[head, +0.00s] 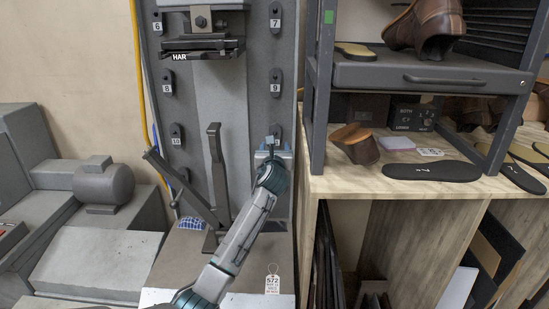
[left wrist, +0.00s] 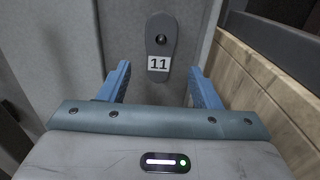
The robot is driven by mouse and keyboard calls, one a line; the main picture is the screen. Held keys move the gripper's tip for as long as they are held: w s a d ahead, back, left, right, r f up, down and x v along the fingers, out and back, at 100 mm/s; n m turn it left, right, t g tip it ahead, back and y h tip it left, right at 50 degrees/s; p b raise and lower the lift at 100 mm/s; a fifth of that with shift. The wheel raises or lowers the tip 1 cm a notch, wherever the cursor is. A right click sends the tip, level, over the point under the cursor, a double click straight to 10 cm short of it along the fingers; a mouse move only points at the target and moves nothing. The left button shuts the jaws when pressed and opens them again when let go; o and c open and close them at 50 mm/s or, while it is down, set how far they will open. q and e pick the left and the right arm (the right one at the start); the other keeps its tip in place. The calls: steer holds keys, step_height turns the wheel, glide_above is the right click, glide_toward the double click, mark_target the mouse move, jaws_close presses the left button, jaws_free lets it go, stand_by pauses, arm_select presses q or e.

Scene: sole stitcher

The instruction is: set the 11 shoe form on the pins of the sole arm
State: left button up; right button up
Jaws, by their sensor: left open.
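In the head view my left gripper (head: 272,145) is at the panel's right column and largely hides the form. A dark metal upright with slanting bars (head: 216,165) stands left of my arm; it may be the sole arm. I cannot make out pins.
Other numbered forms hang on the panel, such as 9 (head: 276,83), 7 (head: 275,18) and 8 (head: 168,82). A wooden bench (head: 345,184) with a dark shelf frame (head: 322,100) stands close on the right. A tag (head: 272,284) lies low in front.

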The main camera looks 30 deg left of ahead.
arm_select(q)
steer(key=x, duration=0.5)
steer(key=shift+w+a+f, duration=0.1)
steer(key=shift+w+a, duration=0.15)
steer(key=shift+w, duration=0.05)
arm_select(e)
steer(key=shift+f, duration=0.25)
arm_select(q)
jaws_close()
arm_select(e)
steer(key=shift+w, duration=0.1)
arm_select(q)
steer(key=shift+r+p, duration=0.25)
steer(key=shift+p, duration=0.6)
arm_select(e)
steer(key=shift+r, duration=0.7)
